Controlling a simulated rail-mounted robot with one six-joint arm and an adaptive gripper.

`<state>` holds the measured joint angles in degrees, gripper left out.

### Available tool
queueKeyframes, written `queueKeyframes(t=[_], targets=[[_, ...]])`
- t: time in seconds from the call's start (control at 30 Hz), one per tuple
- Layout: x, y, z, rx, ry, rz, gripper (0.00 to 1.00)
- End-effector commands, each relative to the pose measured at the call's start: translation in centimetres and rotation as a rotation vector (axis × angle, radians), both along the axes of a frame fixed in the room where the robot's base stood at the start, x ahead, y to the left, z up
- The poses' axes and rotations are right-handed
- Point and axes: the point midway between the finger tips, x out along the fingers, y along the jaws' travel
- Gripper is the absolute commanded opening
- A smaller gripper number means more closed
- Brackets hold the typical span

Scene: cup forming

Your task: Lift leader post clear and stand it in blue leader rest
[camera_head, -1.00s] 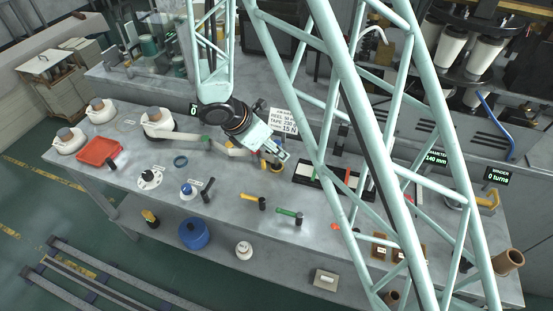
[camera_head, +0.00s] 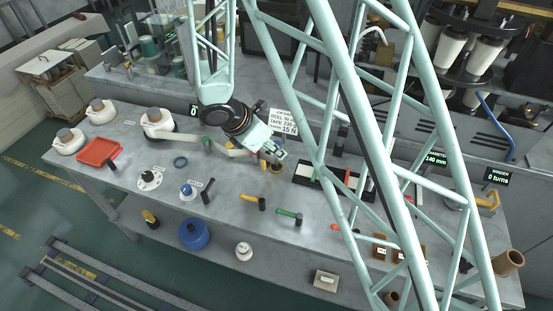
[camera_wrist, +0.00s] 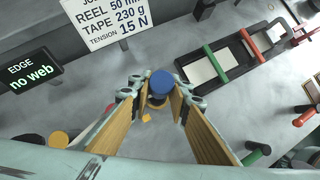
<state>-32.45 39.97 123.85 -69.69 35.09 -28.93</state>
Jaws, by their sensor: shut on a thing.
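My gripper (camera_head: 276,150) is over the back middle of the grey bench, in front of the white tension sign. In the wrist view its two wooden-faced fingers (camera_wrist: 161,104) are shut on a post with a round blue cap (camera_wrist: 162,82), which looks like the leader post. The post shows nearly end-on, with a dark body below the cap. Its lower end is hidden, so I cannot tell whether it is clear of the bench. A blue ring (camera_head: 180,162) lies on the bench to the left and may be the leader rest.
A yellow-handled tool (camera_head: 251,197) and a green-handled tool (camera_head: 288,213) lie at the front. A black-framed tray (camera_head: 312,177) is right of my gripper. A red tray (camera_head: 98,151) and white reels (camera_head: 157,122) stand left. The edge display (camera_wrist: 30,79) is near my gripper.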

Motion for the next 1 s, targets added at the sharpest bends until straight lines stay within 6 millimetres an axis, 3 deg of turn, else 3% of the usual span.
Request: queueKeyframes(t=[0.47,1.0], targets=[[0.0,0.0,0.9,0.001,-0.001,0.0,0.01],[0.1,0.0,6.8,0.001,-0.003,0.0,0.01]])
